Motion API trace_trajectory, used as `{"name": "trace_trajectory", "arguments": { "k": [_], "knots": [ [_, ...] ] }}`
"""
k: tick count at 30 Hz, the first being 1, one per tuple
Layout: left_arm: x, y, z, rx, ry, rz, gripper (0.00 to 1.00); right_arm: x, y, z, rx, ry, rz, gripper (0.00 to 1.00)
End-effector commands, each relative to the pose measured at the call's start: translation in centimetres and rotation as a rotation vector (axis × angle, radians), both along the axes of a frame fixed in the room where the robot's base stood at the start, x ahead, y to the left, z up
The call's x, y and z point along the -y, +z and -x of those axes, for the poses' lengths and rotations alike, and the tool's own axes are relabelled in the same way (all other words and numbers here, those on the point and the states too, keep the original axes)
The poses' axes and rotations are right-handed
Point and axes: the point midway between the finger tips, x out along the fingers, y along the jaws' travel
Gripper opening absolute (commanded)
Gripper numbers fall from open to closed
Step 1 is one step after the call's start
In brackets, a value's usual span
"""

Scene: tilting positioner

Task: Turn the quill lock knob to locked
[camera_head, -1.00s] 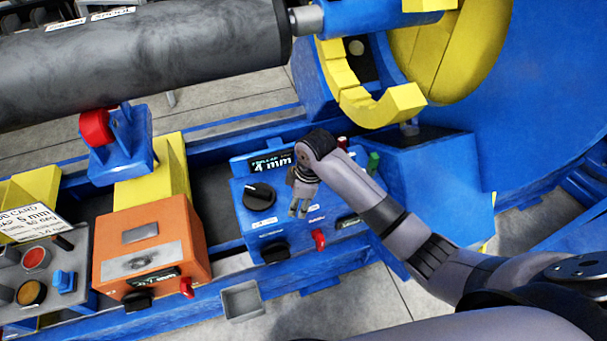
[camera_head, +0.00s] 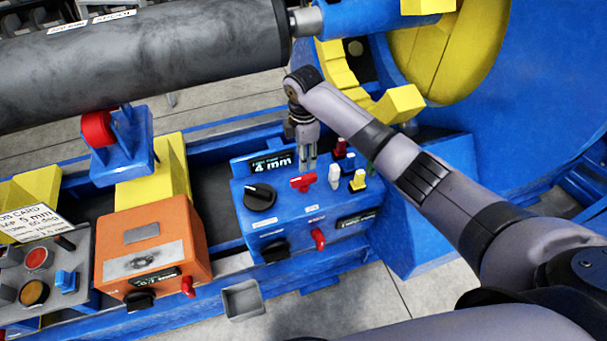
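A blue control box (camera_head: 240,222) stands in the middle of the view. Its top carries a black round knob (camera_head: 260,197), a red T-shaped knob (camera_head: 303,182), a white knob (camera_head: 334,176) and a yellow-based switch (camera_head: 358,181). Its front has a black knob (camera_head: 274,250) and a red lever (camera_head: 318,239). The labels are too small to read, so I cannot tell which is the quill lock knob. My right gripper (camera_head: 308,165) points down just behind the red T-shaped knob, apparently empty. Its fingers look close together. My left gripper is out of view.
A display on the blue box reads 4 mm. An orange box (camera_head: 178,240) with a black knob and red lever stands to the left. A grey button panel (camera_head: 60,305) is at far left. The dark cylinder (camera_head: 140,62) and yellow jaws (camera_head: 397,104) lie behind the gripper.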

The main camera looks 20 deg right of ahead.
Motion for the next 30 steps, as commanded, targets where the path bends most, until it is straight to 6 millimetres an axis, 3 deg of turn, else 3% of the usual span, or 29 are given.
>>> {"name": "trace_trajectory", "arguments": {
  "k": [6, 13, 18, 26, 30],
  "knots": [
    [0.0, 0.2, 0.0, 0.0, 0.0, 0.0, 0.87, -0.1, -4.9, 0.1, -0.004, -0.001, 0.001, 0.38],
    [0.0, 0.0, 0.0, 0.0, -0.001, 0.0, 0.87, -0.1, -8.5, 0.1, -0.002, -0.001, 0.0, 0.38],
    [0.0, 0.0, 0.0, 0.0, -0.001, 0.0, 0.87, -0.1, -9.6, 0.1, 0.0, 0.001, 0.0, 0.38],
    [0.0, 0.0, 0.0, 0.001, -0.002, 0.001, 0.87, -0.1, -9.7, 0.0, 0.001, 0.001, -0.001, 0.38],
    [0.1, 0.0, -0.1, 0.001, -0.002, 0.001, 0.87, -0.1, -9.7, 0.0, 0.001, 0.001, -0.001, 0.31]
  ]
}}
